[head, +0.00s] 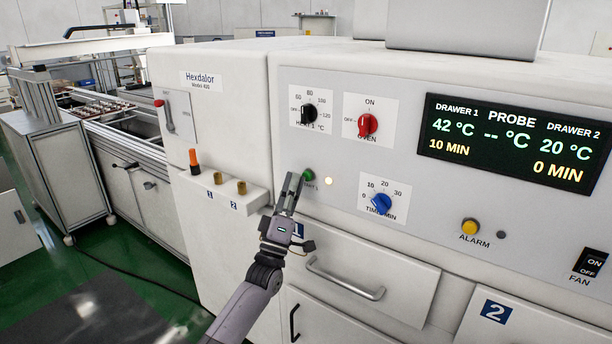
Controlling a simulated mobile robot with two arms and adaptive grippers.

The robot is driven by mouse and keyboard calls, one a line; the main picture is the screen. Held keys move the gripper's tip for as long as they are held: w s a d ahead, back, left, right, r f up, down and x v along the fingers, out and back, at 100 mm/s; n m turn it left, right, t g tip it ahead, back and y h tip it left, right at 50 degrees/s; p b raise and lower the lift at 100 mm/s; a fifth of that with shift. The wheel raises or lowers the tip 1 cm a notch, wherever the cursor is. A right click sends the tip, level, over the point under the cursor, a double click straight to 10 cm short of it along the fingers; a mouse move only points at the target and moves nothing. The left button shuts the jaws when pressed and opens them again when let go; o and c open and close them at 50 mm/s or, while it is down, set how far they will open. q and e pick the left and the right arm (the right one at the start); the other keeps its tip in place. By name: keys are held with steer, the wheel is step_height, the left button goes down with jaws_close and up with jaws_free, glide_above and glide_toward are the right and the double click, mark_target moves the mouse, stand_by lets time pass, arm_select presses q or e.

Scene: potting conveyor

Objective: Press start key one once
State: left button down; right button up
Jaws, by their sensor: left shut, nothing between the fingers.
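The green start key (309,175) sits on the oven's front panel, left of a small lit lamp (328,181); its label is partly hidden and too small to read fully. My left gripper (294,179) is shut and empty, its fingertips just left of the green key and pointing up at the panel. I cannot tell whether a fingertip touches the key. The display (515,145) reads drawer 1 at 42 °C and 10 MIN, drawer 2 at 20 °C and 0 MIN. My right gripper is not in view.
Nearby on the panel are a blue timer knob (381,203), a red oven knob (367,124) and a black heat knob (308,113). A drawer handle (345,281) sticks out below. A ledge (215,190) with an orange-topped plug juts out at left.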

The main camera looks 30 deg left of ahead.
arm_select(q)
steer(key=shift+s, duration=0.3)
steer(key=s+p, duration=0.1)
steer(key=s, duration=0.2)
steer(key=s+p, duration=0.1)
steer(key=s, duration=0.1)
steer(key=shift+a+p, duration=0.25)
steer(key=shift+p, duration=0.05)
stand_by(0.7)
